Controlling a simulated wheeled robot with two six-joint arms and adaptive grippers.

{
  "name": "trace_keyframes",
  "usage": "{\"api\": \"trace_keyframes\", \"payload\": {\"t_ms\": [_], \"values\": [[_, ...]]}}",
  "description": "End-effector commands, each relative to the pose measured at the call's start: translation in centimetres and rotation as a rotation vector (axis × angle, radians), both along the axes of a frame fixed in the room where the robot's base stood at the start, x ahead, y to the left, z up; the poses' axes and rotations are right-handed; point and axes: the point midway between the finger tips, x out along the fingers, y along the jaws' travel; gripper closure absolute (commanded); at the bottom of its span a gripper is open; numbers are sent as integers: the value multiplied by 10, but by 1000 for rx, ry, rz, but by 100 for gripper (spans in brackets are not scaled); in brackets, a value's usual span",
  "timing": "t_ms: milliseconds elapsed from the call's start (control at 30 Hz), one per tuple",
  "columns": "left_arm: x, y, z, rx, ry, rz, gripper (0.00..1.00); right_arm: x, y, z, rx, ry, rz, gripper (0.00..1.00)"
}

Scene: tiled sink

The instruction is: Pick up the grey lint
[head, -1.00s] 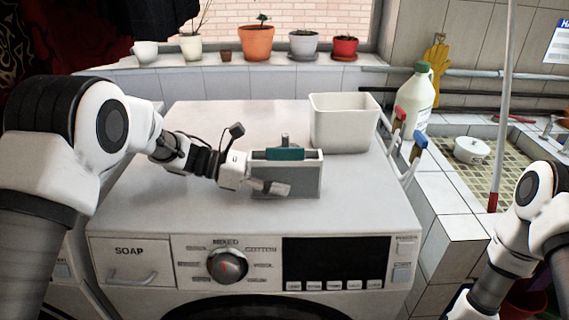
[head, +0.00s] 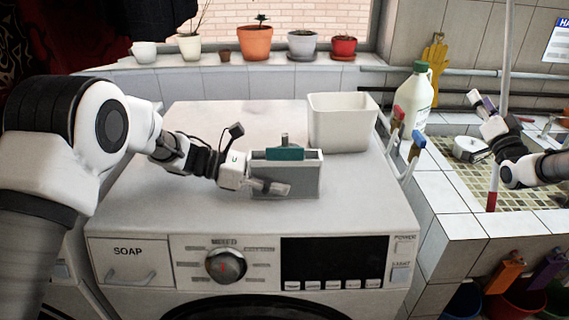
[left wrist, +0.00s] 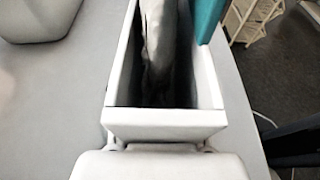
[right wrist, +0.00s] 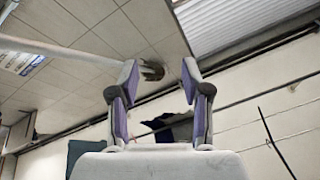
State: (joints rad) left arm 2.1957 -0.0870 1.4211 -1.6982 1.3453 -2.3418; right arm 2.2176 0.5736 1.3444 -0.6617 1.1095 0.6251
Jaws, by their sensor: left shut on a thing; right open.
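A grey open-topped box (head: 300,180) with a teal piece (head: 285,154) across its top stands on the washing machine. My left gripper (head: 262,180) is shut on the left end of the box, with one finger along its front face. The left wrist view shows the box's pale rim (left wrist: 165,123) close up. A grey, fuzzy strip that looks like the lint (left wrist: 158,45) stands inside it; its top (head: 285,139) sticks up above the box in the head view. My right gripper (head: 483,102) is open and empty, raised above the sink; its spread fingers show in the right wrist view (right wrist: 158,95).
A white bin (head: 342,130) stands behind the box on the washing machine (head: 180,215). Red- and blue-handled tools, a bottle (head: 418,92) and a tiled sink (head: 470,185) are to the right. Potted plants (head: 255,42) line the sill. The machine's front top is clear.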

Motion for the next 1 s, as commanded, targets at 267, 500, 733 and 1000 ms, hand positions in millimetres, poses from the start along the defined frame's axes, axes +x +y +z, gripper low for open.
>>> {"api": "trace_keyframes", "payload": {"t_ms": [267, 500, 733, 1000], "values": [[0, 0, -1, 1, 1, 0, 76, -57, 279, 24, -428, -130, 855, 52], [0, 0, -1, 1, 1, 0, 76, -139, 372, -8, -609, -84, 1354, 52], [0, 0, -1, 1, 1, 0, 76, -147, 412, -12, -625, -74, 1401, 52], [0, 0, -1, 1, 1, 0, 76, -146, 451, -13, -624, -74, 1394, 52]]}}
